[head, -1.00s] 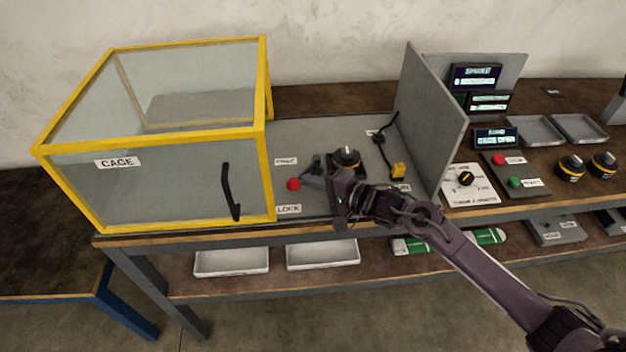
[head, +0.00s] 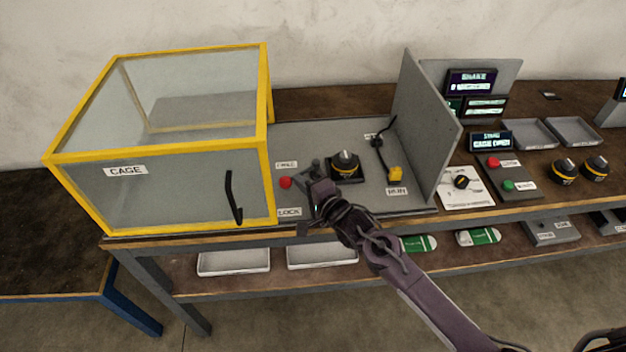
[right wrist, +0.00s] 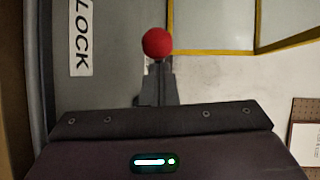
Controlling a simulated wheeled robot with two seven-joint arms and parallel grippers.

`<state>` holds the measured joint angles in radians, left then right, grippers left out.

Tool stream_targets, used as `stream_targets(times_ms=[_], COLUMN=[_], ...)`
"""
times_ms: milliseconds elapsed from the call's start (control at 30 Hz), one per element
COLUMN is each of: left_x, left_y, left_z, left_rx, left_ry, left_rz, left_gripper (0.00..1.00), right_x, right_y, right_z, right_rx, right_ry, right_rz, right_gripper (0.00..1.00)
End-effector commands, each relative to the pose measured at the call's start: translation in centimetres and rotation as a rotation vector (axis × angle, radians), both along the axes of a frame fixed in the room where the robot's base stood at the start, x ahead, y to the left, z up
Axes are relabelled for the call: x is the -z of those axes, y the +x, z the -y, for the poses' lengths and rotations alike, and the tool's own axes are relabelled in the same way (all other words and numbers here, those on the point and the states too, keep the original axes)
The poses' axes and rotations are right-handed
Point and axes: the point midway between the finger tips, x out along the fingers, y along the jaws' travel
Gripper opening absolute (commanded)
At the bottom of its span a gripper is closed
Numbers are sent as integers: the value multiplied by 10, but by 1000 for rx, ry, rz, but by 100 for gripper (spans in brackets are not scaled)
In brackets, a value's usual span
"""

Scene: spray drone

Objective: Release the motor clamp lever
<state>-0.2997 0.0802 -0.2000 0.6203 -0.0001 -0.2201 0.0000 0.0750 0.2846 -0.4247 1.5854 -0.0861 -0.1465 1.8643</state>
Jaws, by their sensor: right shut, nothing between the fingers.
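The clamp lever ends in a red knob (head: 285,182), left of the motor on the grey bench plate. It sits between the LOCK label (head: 289,212) and a small upper label (head: 286,164). The black motor (head: 345,163) with a yellow band stands on its mount. My right gripper (head: 314,192) is shut and empty, just right of the knob, partly covering the lever's base. In the right wrist view the knob (right wrist: 157,43) shows beyond the gripper's dark front edge (right wrist: 160,118); contact with the lever cannot be told. My left gripper is not in view.
The clear cage (head: 160,195) with yellow frame stands close left of the lever. A grey upright panel (head: 425,130) rises at right. Screens, buttons and trays are farther right.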

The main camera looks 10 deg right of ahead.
Motion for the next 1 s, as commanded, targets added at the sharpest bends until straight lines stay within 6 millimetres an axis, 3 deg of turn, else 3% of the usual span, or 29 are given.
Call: stream_targets(times_ms=[200, 1000], left_x=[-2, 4], left_y=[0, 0], left_z=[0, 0], left_rx=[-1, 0], left_ry=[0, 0], left_rz=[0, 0], left_gripper=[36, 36], right_x=[1, -1], right_y=[10, 35], right_z=[-15, -29], right_rx=[201, 183], right_ry=[10, 2], right_rz=[-5, 3], right_gripper=[0, 0])
